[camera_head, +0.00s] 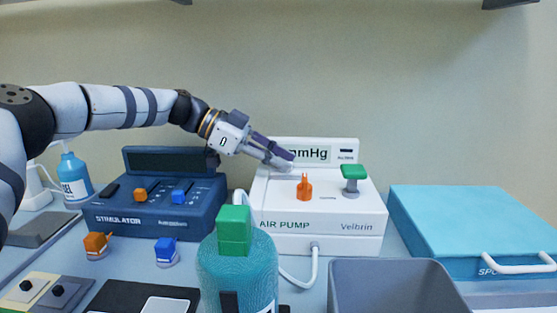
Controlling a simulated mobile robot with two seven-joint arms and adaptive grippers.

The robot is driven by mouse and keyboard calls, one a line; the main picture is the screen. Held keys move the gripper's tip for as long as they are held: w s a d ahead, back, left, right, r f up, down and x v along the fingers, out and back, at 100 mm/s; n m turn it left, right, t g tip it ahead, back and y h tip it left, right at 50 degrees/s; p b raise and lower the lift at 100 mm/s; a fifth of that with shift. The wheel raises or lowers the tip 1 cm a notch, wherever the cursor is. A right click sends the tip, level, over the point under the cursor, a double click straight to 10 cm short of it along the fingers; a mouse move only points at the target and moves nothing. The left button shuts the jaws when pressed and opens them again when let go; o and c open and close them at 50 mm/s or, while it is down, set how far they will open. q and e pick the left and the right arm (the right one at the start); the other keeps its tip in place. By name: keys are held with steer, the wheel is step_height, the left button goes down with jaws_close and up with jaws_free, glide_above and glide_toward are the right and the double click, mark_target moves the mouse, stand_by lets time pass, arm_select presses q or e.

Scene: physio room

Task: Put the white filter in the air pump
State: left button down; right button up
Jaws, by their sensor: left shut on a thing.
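The white air pump (280,220) stands at the back centre, with an mmHg display on its raised rear part. An orange fitting (304,188) and a green-topped grey fitting (352,182) stand upright on its top. My left gripper (286,161) reaches in from the left over the left part of the pump's top, fingers pointing down to the right. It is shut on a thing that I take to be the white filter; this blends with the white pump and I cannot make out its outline. I cannot tell whether it touches the pump. My right gripper is not in view.
A teal bottle with a green top (238,270) stands in front of the pump. A grey bin (390,264) is at front right, a blue case (460,220) at right. A dark blue stimulator (150,212) stands at left, with orange (97,245) and blue (166,250) pieces before it.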

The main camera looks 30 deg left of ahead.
arm_select(q)
steer(key=c, duration=1.6)
jaws_free()
steer(key=shift+o, duration=0.2)
steer(key=v, duration=1.2)
